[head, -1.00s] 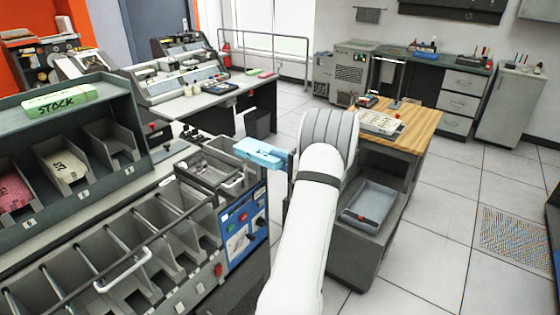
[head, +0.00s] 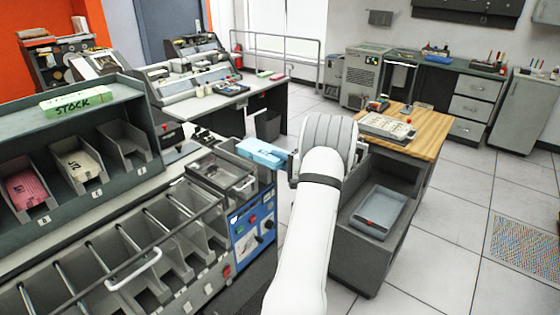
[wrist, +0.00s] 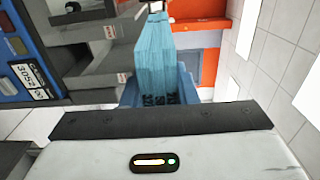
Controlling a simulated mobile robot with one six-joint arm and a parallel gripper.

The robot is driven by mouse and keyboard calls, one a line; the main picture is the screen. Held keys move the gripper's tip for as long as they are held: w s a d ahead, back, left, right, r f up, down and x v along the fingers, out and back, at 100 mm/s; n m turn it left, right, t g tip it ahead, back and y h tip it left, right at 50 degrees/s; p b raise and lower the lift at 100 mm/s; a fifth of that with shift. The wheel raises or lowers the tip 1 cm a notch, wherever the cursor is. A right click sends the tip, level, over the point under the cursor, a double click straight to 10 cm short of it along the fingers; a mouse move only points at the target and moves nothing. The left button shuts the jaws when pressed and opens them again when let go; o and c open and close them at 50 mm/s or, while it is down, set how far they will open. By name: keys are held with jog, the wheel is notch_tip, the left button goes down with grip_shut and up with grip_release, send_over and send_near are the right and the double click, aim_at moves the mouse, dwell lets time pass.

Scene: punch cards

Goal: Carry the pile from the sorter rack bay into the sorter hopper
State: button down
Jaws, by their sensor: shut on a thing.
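A blue pile of cards (head: 262,153) is in my gripper (head: 284,164), which is shut on its right end. The wrist view shows the blue pile (wrist: 154,66) reaching away from the jaws, with dark print on its near end. The pile is held in the air beside the sorter's top tray (head: 222,172), a grey open box that is probably the hopper, just above and to the right of it. The sorter rack bays (head: 160,232) stand in a slanted row at the lower left. My arm hides part of the floor and the cart.
A stock shelf (head: 75,120) with pink and cream card piles stands at the left. The sorter's blue control panel (head: 253,226) is below the pile. A grey cart with a wooden top (head: 428,140) stands right of my arm. The tiled floor (head: 450,265) on the right is clear.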

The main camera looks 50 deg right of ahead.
aim_at(254, 149)
jog(key=shift+w+r+p, duration=0.1)
jog(key=shift+w+p, duration=0.2)
jog(key=shift+w, duration=1.65)
jog(key=shift+a, duration=0.1)
jog(key=shift+w+p, duration=0.3)
jog(key=shift+w, duration=1.95)
jog(key=shift+w, duration=0.1)
jog(key=shift+w+a, duration=0.1)
jog(key=shift+w, duration=1.15)
jog(key=shift+f+b, duration=0.45)
jog(key=shift+f, duration=0.7)
